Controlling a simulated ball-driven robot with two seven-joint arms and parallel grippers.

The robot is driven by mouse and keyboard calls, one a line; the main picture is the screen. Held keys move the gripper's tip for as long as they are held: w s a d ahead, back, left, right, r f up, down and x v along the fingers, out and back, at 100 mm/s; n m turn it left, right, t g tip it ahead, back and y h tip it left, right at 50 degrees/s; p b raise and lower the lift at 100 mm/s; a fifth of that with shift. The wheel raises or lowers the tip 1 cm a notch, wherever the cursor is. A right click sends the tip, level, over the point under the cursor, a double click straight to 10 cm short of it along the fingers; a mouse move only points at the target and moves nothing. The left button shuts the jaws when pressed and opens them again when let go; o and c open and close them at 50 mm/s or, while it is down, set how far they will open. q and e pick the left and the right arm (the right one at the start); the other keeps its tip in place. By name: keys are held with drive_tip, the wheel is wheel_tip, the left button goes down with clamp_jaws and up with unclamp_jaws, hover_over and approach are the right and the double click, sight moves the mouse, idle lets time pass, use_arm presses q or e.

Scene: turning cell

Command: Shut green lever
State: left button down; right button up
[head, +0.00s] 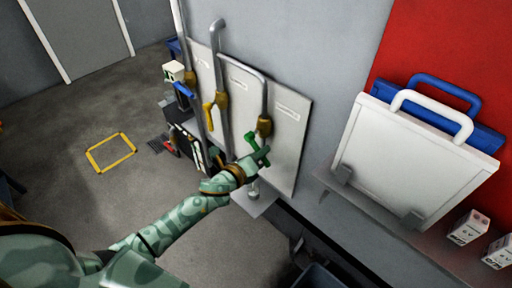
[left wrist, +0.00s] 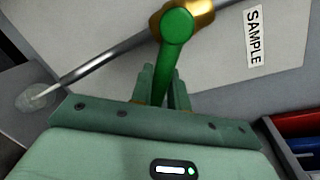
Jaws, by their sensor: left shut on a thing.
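The green lever (head: 254,145) sits on a brass valve (head: 264,126) on the rightmost pipe of the wall panel. In the left wrist view the green lever (left wrist: 174,45) runs down from its round hub between the two fingers. My left gripper (head: 250,162) is at the lever in the head view. In the left wrist view my left gripper (left wrist: 165,88) is shut on the lever, one finger on each side. The finger tips partly hide the lever's lower part. My right gripper is not in view.
A yellow lever (head: 208,115) sits on the neighbouring pipe to the left. A white case (head: 410,155) and a blue case (head: 480,130) stand on a shelf at right, with small white boxes (head: 469,227). A yellow floor square (head: 111,152) lies on open floor at left.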

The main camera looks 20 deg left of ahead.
use_arm(q)
drive_tip(key=r+n+p, duration=0.1)
drive_tip(key=p, duration=0.1)
drive_tip(key=d+r+n+h+p, duration=0.1)
drive_tip(key=n+p, duration=0.1)
drive_tip(key=shift+s+r+n+g, duration=0.15)
drive_tip(key=shift+r+n+g, duration=0.15)
drive_tip(key=shift+d+r+n+h+p, duration=0.1)
drive_tip(key=shift+r+n+h+p, duration=0.4)
drive_tip(key=shift+n+p, duration=1)
drive_tip(key=shift+r, duration=0.1)
drive_tip(key=c, duration=1.4)
unclamp_jaws()
drive_tip(key=shift+s, duration=0.15)
drive_tip(key=p+v, duration=0.1)
drive_tip(key=v, duration=1.5)
drive_tip(key=shift+r, duration=0.3)
